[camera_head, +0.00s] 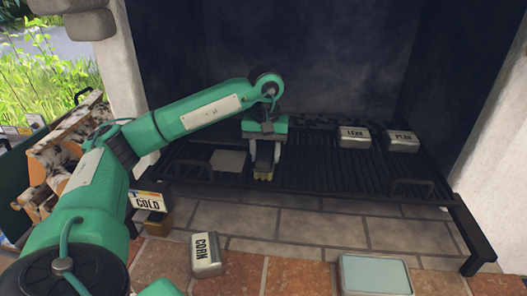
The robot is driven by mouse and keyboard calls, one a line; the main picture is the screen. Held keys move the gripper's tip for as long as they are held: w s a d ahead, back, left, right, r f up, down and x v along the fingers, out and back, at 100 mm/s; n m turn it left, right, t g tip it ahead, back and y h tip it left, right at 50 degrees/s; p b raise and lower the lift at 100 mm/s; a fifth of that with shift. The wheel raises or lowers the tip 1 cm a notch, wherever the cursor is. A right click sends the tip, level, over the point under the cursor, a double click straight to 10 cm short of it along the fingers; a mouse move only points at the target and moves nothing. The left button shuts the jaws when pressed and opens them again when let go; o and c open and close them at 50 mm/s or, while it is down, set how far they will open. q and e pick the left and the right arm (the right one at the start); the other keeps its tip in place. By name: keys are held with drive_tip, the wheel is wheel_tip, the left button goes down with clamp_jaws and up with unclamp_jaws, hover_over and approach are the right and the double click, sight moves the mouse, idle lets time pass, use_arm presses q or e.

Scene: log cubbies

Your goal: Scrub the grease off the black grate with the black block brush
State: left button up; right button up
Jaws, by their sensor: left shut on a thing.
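The black grate (330,172) spans the inside of the dark fireplace, with raised handles at its left and right front. My left gripper (264,166) reaches over the grate left of its middle, pointing down, and is shut on the black block brush. Only a small part of the brush shows between and below the fingers, with a tan edge (263,176) at the bottom, at or just above the bars. Dark, lumpy patches (312,122) lie along the back of the grate; I cannot tell for sure whether they are grease. My right gripper is not in view.
Two labelled tins (354,138) (402,141) sit on the grate's back right. A pale square (229,161) lies on it left of my gripper. A CORN tin (206,255), a pale-blue-topped box (375,275) and a COLD sign (148,201) are in front. Logs fill a rack (62,150) at left.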

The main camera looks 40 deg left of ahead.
use_arm(q)
drive_tip(key=shift+s+d+f, duration=0.15)
drive_tip(key=shift+s+f, duration=0.4)
drive_tip(key=shift+s, duration=0.1)
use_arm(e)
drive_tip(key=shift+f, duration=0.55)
use_arm(q)
drive_tip(key=shift+w+d, duration=0.1)
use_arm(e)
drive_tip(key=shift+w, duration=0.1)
use_arm(q)
drive_tip(key=shift+w+d, duration=0.25)
drive_tip(key=shift+d, duration=0.25)
drive_tip(key=shift+w+d, duration=0.4)
drive_tip(key=shift+d, duration=0.35)
drive_tip(key=shift+w+d, duration=0.35)
drive_tip(key=shift+d, duration=0.35)
drive_tip(key=shift+w+d, duration=0.4)
drive_tip(key=shift+d, duration=0.35)
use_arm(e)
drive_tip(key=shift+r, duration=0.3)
use_arm(q)
drive_tip(key=shift+d+p, duration=0.15)
drive_tip(key=shift+p, duration=0.15)
